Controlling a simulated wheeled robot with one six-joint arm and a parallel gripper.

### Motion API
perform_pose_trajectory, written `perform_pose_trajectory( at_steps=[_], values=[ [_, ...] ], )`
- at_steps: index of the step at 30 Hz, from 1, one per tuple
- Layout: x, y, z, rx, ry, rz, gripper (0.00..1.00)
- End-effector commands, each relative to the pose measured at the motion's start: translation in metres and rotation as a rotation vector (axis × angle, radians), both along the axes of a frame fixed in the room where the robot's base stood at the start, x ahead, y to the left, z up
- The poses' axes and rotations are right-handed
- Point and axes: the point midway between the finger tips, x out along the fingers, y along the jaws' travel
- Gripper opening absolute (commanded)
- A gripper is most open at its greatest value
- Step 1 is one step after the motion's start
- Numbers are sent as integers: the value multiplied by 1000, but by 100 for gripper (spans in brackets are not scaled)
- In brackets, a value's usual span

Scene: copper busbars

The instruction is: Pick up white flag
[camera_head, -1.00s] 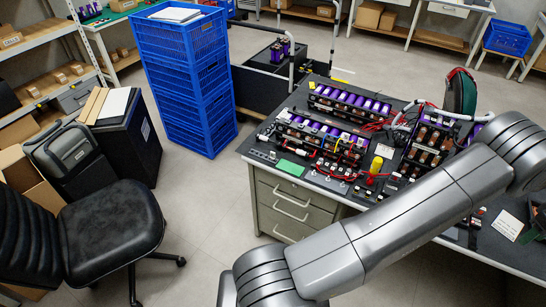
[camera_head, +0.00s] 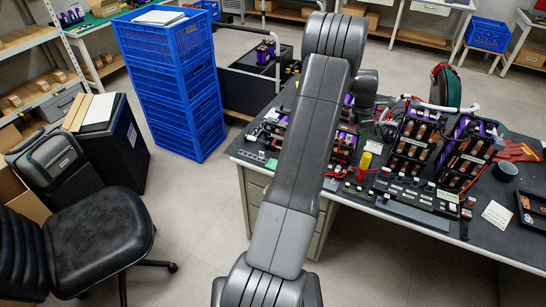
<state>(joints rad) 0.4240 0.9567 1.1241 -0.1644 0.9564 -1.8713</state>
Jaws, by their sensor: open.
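I cannot make out a white flag for certain. A white card (camera_head: 497,215) lies on the right part of the dark workbench (camera_head: 405,228). A smaller pale tag (camera_head: 447,196) sits near the bench's front edge, left of that card. My arm stands across the middle of the view, and a grey wrist link shows behind its upper end, over the bench. My gripper is hidden behind the arm or too unclear to pick out. The arm also covers much of the battery modules on the left half of the bench.
Blue crates (camera_head: 178,90) and an office chair (camera_head: 100,235) stand left. Floor between them is clear.

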Motion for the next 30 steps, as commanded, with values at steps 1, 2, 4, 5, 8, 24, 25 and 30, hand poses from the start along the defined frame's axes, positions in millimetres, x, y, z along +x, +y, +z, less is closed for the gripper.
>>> perform_pose_trajectory(
  at_steps=[1, 2, 4, 5, 8, 24, 25, 30],
  values=[
    [12, 33, -1, -8, 2, 85, 45],
    [18, 50, -1, -14, 3, 135, 45],
    [30, 93, -1, -28, 4, 257, 45],
    [34, 112, -2, -33, 6, 310, 45],
    [43, 175, -3, -54, 5, 489, 45],
    [24, 370, -8, -121, -5, 1081, 45],
    [24, 370, -10, -121, -4, 1084, 45],
    [30, 366, -36, -120, -2, 1082, 45]
  ],
)
